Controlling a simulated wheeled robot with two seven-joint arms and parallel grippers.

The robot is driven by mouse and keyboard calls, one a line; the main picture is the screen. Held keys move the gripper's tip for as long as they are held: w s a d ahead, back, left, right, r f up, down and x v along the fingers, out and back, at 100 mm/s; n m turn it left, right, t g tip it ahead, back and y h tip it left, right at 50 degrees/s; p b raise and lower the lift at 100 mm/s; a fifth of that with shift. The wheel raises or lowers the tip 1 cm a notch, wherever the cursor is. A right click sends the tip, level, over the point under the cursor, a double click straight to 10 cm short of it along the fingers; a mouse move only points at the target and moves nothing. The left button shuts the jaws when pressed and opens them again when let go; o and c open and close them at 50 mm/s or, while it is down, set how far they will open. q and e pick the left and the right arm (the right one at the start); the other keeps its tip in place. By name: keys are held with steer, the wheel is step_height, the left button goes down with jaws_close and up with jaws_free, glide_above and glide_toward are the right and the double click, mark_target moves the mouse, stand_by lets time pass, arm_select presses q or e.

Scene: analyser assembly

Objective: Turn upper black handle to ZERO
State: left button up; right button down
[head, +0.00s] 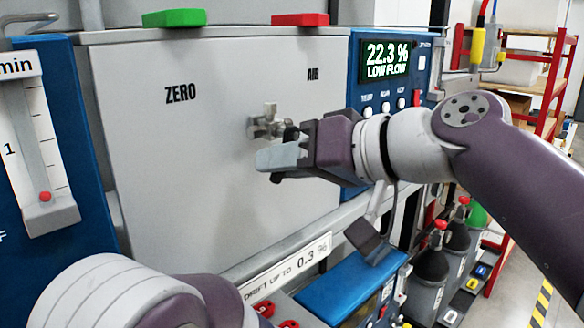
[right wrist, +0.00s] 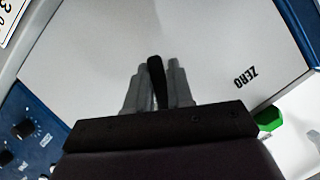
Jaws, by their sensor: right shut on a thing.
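The black handle (right wrist: 156,75) shows in the right wrist view between the two grey fingers of my right gripper (right wrist: 155,88), its end reaching just past their tips. In the head view my right gripper (head: 279,160) is shut on it in front of the grey panel (head: 210,150), and the handle is mostly hidden there. The metal valve body (head: 264,124) stands out from the panel just behind the gripper. The ZERO label (head: 180,94) is up and left of the valve; the AIR label (head: 313,75) is up and right. My left gripper is out of view.
A blue display unit (head: 388,75) reading 22.3 % LOW FLOW is right of the panel. A flow meter (head: 38,140) stands at the left. Green (head: 174,18) and red (head: 300,20) blocks sit on top. A blue-topped box (head: 345,285) is below right.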

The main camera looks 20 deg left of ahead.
steer(key=shift+s+a+r+m+g+y+p, duration=0.1)
steer(key=shift+s+r+m+g+y+p, duration=0.25)
steer(key=shift+m, duration=0.35)
